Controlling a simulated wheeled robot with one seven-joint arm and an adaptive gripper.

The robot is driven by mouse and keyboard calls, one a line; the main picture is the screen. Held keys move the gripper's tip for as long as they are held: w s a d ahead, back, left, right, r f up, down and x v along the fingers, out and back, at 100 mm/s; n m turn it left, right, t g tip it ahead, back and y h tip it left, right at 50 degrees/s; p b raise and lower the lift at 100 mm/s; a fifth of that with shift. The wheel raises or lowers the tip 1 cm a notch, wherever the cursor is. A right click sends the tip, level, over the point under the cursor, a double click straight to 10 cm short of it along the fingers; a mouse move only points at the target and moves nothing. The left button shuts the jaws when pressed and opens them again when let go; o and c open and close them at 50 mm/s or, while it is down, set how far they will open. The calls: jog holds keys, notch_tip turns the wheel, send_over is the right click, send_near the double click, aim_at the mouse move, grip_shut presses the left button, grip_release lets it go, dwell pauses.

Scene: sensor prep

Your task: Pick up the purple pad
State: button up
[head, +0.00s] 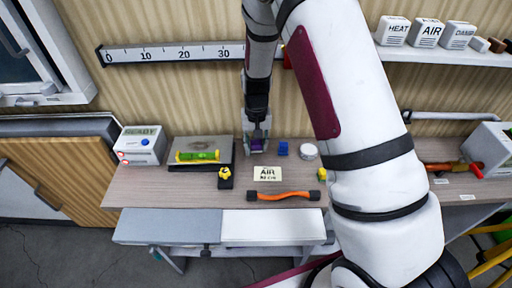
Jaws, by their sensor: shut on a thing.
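My gripper (257,131) points down at the back of the workbench. It is shut on a small purple pad (256,145), which shows low between the fingers. Much of the pad is hidden by the fingers. I cannot tell whether the pad touches the bench top or is held just above it.
On the bench (140,190) are a blue cube (283,149), a white round tub (308,151), an AIR card (267,173), an orange-handled tool (284,196), a yellow-black item (225,178), a green level (197,156) and a READY box (140,145). My arm hides the right middle.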

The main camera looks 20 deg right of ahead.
notch_tip(320, 180, up, 2)
jog(key=shift+r, duration=0.15)
jog(key=s+a, duration=0.2)
jog(key=s, duration=0.3)
jog(key=s+a+r, duration=0.1)
jog(key=s+a, duration=0.1)
jog(key=s, duration=0.3)
jog(key=s+a, duration=0.2)
jog(key=s, duration=0.2)
jog(key=shift+s+a+r, duration=0.1)
jog(key=shift+s+r, duration=0.05)
jog(key=shift+s, duration=0.25)
jog(key=o, duration=0.5)
jog(key=c, duration=0.5)
jog(key=shift+w, duration=0.1)
